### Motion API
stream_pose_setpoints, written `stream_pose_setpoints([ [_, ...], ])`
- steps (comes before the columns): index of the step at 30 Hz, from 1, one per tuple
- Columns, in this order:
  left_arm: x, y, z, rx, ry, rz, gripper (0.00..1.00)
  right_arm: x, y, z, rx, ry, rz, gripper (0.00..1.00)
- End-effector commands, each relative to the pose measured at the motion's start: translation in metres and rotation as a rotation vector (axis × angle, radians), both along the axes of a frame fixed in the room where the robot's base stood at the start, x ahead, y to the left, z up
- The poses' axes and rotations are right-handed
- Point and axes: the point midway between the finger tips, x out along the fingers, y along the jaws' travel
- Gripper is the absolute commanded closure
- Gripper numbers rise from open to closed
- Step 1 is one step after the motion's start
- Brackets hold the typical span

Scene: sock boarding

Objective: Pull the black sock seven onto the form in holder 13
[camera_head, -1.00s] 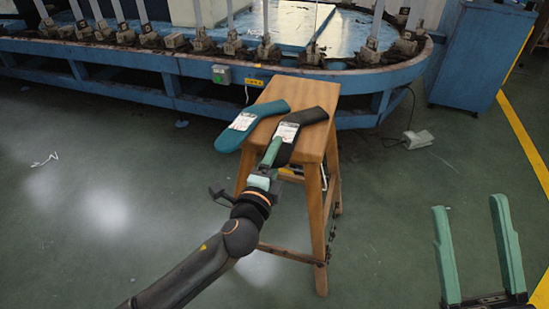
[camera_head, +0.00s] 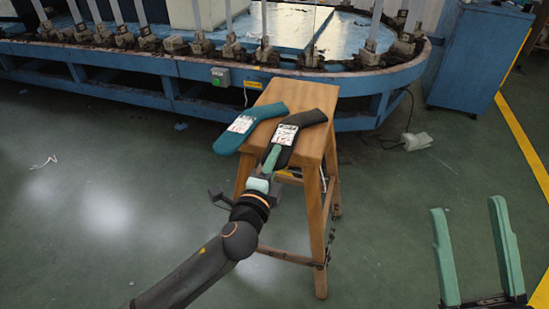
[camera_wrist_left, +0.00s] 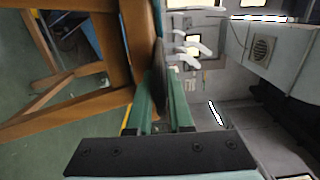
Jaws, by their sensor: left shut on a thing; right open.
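The black sock (camera_head: 308,118) lies on the wooden stool with a white label facing up. Its near end reaches the stool's front left edge. My left gripper (camera_head: 271,158) is shut on that near end. In the left wrist view, its green fingers (camera_wrist_left: 164,100) stand either side of the thin dark sock (camera_wrist_left: 158,72), seen edge-on. My right gripper (camera_head: 474,240) is open and empty over the floor at lower right. Upright forms (camera_head: 228,15) stand in holders along the blue machine's edge. I cannot read any holder number, so I cannot tell which is 13.
A teal sock (camera_head: 232,138) with a label lies left of the black one on the stool (camera_head: 309,150). The blue oval machine (camera_head: 150,62) spans the back. A blue cabinet (camera_head: 480,58) stands at right.

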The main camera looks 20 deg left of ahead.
Motion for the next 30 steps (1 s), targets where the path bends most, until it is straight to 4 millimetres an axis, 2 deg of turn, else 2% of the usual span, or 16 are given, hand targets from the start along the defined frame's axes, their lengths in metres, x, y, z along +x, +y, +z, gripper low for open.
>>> stream_pose_setpoints([
  [8, 0.000, 0.000, 0.004, 0.000, 0.001, 0.000, 1.00, 0.000, 0.000, 0.005, -0.001, 0.000, 0.000, 0.41],
  [24, 0.000, 0.000, 0.047, 0.000, 0.001, 0.000, 1.00, 0.000, 0.000, 0.048, -0.002, -0.002, 0.000, 0.41],
  [30, 0.000, 0.000, 0.050, 0.000, 0.001, 0.001, 1.00, 0.000, 0.000, 0.052, -0.002, -0.002, 0.000, 0.41],
])
